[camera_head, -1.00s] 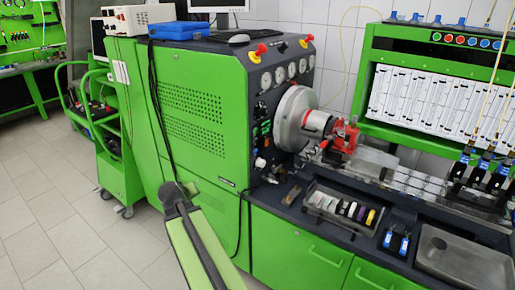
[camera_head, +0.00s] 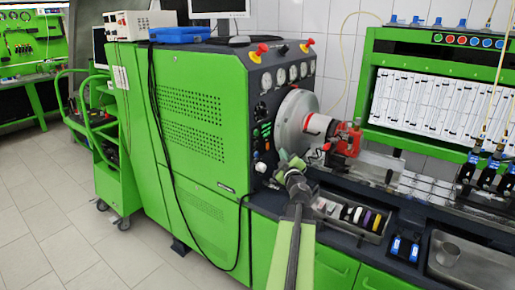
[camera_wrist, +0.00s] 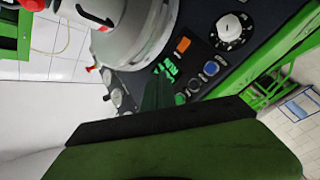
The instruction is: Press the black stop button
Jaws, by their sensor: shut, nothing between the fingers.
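The dark control panel on the front of the green test bench (camera_head: 205,125) carries small controls. Which dark button is the black stop button I cannot tell for sure. My gripper (camera_head: 288,163) is shut and empty, in front of the panel's lower right. In the wrist view its green tip (camera_wrist: 158,92) points toward the controls and hides part of the panel. I cannot tell if it touches anything.
The grey flywheel (camera_head: 296,122) and red coupling (camera_head: 346,139) stick out right of the panel. A tray of small parts (camera_head: 352,215) lies below them. Red mushroom buttons (camera_head: 259,51) stand on the bench top. A green cart (camera_head: 115,180) stands left; the floor there is clear.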

